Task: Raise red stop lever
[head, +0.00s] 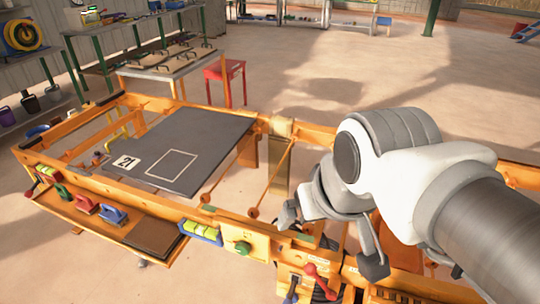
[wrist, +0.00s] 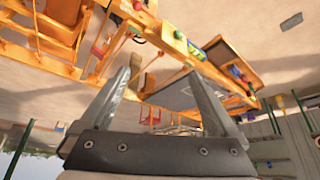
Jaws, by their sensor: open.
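A red lever (head: 320,281) with a round knob stands on the front control panel of the orange press frame, at the bottom middle of the head view. It leans toward the upper left. My gripper (head: 330,242) is open and empty above and behind this panel, apart from the lever. In the wrist view the two fingers of my gripper (wrist: 158,80) are spread with nothing between them. A small red part (wrist: 137,5) shows at the top edge there; I cannot tell whether it is the same lever. Another red handle (head: 31,191) is at the frame's far left end.
A green knob (head: 242,247) and yellow blocks in a blue tray (head: 201,232) lie further left. A dark plate (head: 200,135) marked 21 covers the frame's left part. A red stool (head: 225,75) stands behind.

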